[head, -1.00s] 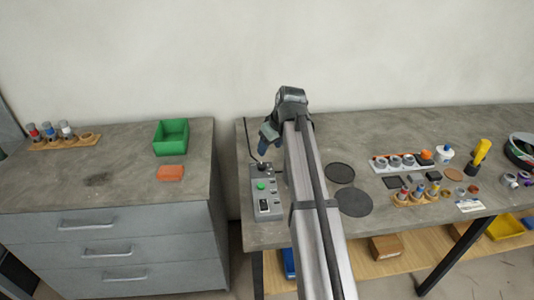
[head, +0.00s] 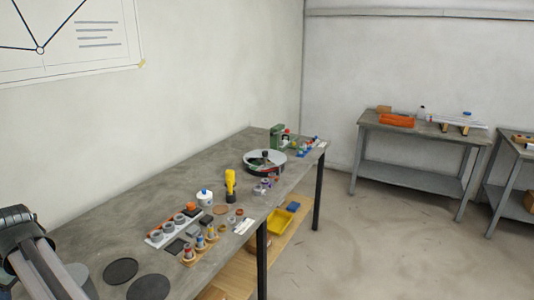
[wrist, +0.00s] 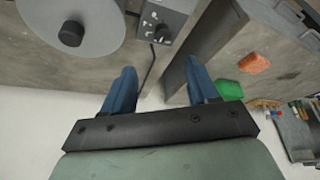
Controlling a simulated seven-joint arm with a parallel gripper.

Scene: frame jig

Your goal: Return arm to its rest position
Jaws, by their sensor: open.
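My gripper (wrist: 158,92) shows in the wrist view with its two blue fingers spread apart and nothing between them. Beyond the fingers are the grey control box (wrist: 163,20), its dark cable and the edge of the bench. In the head view only my arm shows, at the lower left beside the bench (head: 205,172); the gripper itself is out of that picture.
The bench holds a white tray of grey rings (head: 172,228), a yellow tool (head: 230,184), a white bottle (head: 204,198), a round tray (head: 264,163) and two dark discs (head: 121,271). The wrist view shows a green bin (wrist: 230,89) and an orange block (wrist: 254,64).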

